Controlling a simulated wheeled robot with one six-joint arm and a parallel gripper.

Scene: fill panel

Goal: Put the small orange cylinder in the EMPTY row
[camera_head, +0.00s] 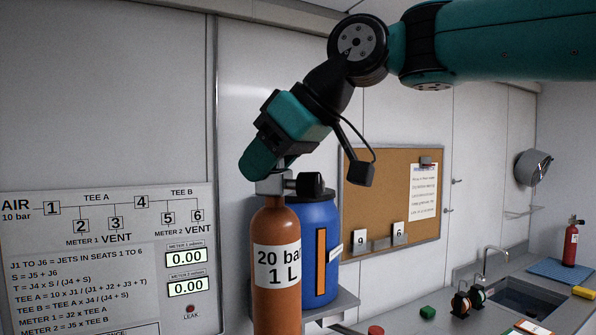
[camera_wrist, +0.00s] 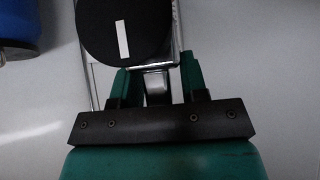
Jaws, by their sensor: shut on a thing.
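An orange cylinder (camera_head: 276,295) labelled "20 bar 1 L" hangs upright under my gripper (camera_head: 268,172) in the head view. My gripper is shut on the metal valve (camera_head: 272,185) at its top. A black knob (camera_head: 305,185) sticks out to the right of the valve. The cylinder's bottom is cut off by the frame edge. In the wrist view, my gripper (camera_wrist: 157,82) has its teal fingers on either side of the metal valve, below a round black knob (camera_wrist: 120,25) with a white mark. No row marked EMPTY can be made out in either view.
A blue container (camera_head: 320,215) stands on a grey shelf (camera_head: 343,303) just behind and right of the cylinder. A panel (camera_head: 105,215) with two meters is on the left wall.

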